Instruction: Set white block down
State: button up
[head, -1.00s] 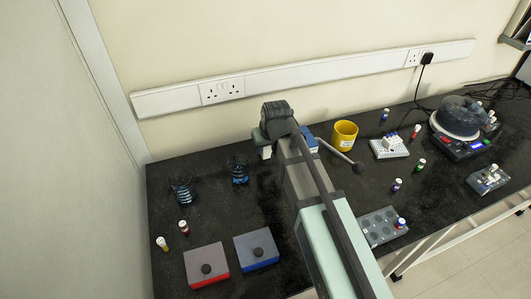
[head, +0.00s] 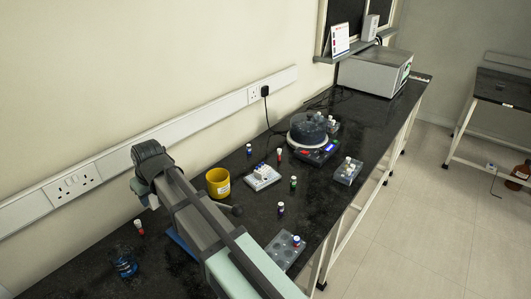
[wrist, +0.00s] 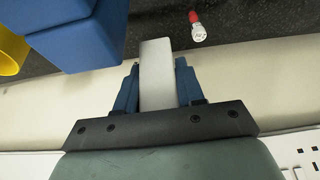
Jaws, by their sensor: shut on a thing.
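In the wrist view, my gripper (wrist: 157,82) has its blue fingers shut on a white block (wrist: 156,62), one finger along each side. The block sticks out past the fingertips. In the head view, my gripper (head: 150,194) is at the left, near the wall, and the block is mostly hidden by my arm. I cannot tell whether the block touches the surface under it. A large blue block (wrist: 80,35) is close to the left of the white block in the wrist view.
A yellow mug (head: 218,183) stands right of my gripper. A white rack (head: 262,178), several vials and a device with a dark round top (head: 308,128) stand further right on the black bench.

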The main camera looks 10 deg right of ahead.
jog(key=w+d, duration=0.4)
jog(key=w, duration=0.3)
jog(key=w+d, duration=0.4)
jog(key=w, duration=0.4)
jog(key=w+d, duration=1.3)
jog(key=d, duration=0.4)
jog(key=w+d, duration=1.2)
jog(key=d, duration=0.5)
jog(key=shift+w+a+f, duration=0.1)
jog(key=shift+f, duration=2.4)
jog(key=shift+w+a+f, duration=0.1)
jog(key=shift+f, duration=2.35)
jog(key=shift+f, duration=0.1)
jog(key=o, duration=1)
jog(key=v, duration=1.2)
